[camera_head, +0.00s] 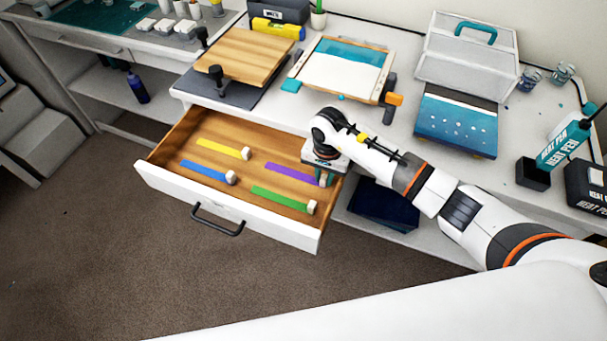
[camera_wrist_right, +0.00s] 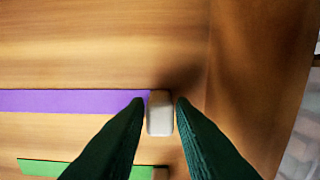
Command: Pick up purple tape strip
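The purple tape strip (camera_head: 290,172) lies on the wooden drawer floor at the right side of the open drawer. It also shows in the right wrist view (camera_wrist_right: 75,101), with a pale block (camera_wrist_right: 160,114) at its right end. My right gripper (camera_head: 322,178) reaches down into the drawer at that end. In the wrist view its two dark fingers (camera_wrist_right: 159,106) stand on either side of the pale block, very close to it. I cannot tell whether they touch it. In the head view the gripper hides most of this end. My left gripper is out of view.
Yellow (camera_head: 218,148), blue (camera_head: 203,171) and green (camera_head: 278,197) strips lie in the same drawer (camera_head: 236,214). The drawer's right wall is close to my right gripper. The worktop (camera_head: 345,108) above holds a framed screen (camera_head: 345,66) and a blue board (camera_head: 455,122).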

